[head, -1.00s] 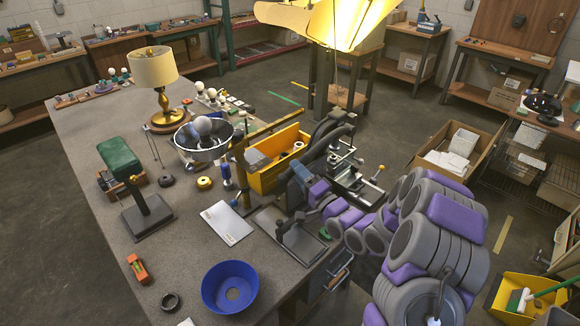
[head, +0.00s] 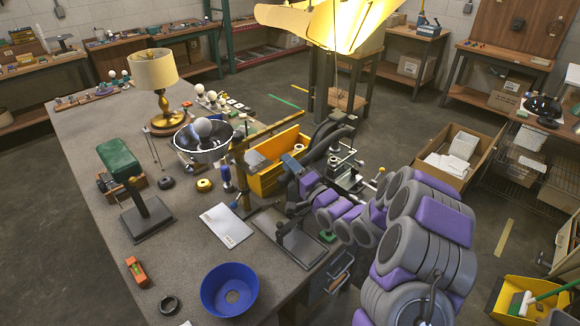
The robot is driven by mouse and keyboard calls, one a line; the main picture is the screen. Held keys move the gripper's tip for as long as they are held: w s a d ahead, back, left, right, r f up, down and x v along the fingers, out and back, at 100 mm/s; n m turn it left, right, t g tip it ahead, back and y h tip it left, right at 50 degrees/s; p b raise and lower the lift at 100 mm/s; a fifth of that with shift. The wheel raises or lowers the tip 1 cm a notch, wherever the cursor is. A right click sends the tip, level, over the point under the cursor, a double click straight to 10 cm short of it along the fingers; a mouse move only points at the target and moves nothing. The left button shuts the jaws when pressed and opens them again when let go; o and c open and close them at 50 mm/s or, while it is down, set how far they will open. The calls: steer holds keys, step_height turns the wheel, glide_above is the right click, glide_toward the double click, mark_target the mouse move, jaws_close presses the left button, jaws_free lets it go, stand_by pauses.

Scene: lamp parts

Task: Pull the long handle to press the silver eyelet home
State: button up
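My segmented purple and grey arm reaches from the lower right to the table's right side. My gripper (head: 299,185) is at its far end, among dark parts above a black stand; its fingers are too small and covered to read. The black stand (head: 303,243) has a flat base and a short upright at the table's right edge. A silver machine (head: 345,166) with rods stands just right of and behind my gripper. I cannot make out which bar is the long handle. The silver eyelet cannot be made out.
A yellow bin (head: 265,182) stands just left of and behind my gripper. A white sheet (head: 227,225), a blue bowl (head: 229,288) and a chrome dish with a bulb (head: 203,140) are on the grey table (head: 110,262). Another black stand (head: 148,219) is at left.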

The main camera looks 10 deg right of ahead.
steer(key=shift+f, duration=0.15)
jaws_close()
